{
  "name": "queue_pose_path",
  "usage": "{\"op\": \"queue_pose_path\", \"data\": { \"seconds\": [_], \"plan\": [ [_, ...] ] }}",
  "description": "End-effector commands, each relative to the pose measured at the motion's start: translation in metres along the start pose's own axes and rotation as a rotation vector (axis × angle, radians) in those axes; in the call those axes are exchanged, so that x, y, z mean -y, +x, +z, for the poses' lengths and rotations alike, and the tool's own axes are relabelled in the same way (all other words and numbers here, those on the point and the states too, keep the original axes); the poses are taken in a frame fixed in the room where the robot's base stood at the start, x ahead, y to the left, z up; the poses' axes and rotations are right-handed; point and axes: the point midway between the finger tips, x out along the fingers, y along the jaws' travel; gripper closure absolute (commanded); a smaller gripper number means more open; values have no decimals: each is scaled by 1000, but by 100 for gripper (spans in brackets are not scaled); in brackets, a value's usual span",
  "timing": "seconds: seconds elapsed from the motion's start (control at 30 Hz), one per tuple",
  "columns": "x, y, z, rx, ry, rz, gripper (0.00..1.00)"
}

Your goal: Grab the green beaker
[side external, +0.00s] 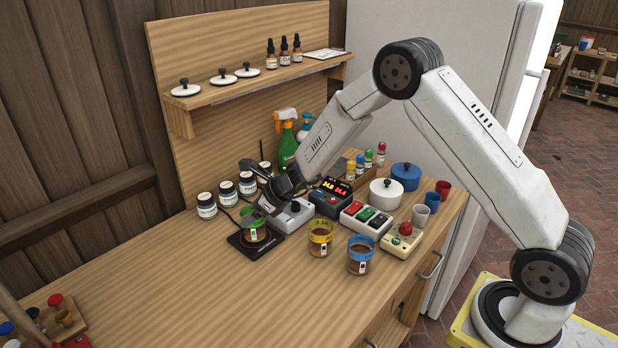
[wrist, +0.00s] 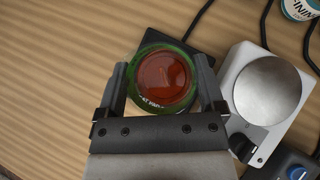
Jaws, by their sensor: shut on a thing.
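The green beaker (wrist: 144,55) has a green rim and holds a reddish-brown liquid. In the wrist view it sits between my gripper's two fingers (wrist: 160,85), one at each side of it. In the side view the green beaker (side external: 256,234) stands on or just over a black square pad (side external: 237,241); I cannot tell whether it touches the pad. My gripper (side external: 260,212) reaches down to it from the upper right and is shut on it. Part of the beaker's top is hidden by the gripper.
A yellow-banded beaker (side external: 320,240) and a blue-banded beaker (side external: 360,257) stand to the right. A white hotplate (wrist: 268,90) is close beside my gripper. Several white-capped jars (side external: 207,206) stand behind. The table front (side external: 200,310) is clear.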

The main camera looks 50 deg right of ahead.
Motion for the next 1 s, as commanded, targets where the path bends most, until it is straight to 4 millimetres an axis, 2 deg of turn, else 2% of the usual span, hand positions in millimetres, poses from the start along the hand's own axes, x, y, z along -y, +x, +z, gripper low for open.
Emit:
{"op": "queue_pose_path", "data": {
  "seconds": [0.47, 1.0],
  "plan": [
    [0, -17, 18, 4, -1, 0, 87],
    [-12, -57, 25, 3, 0, 0, 87]
  ]
}}
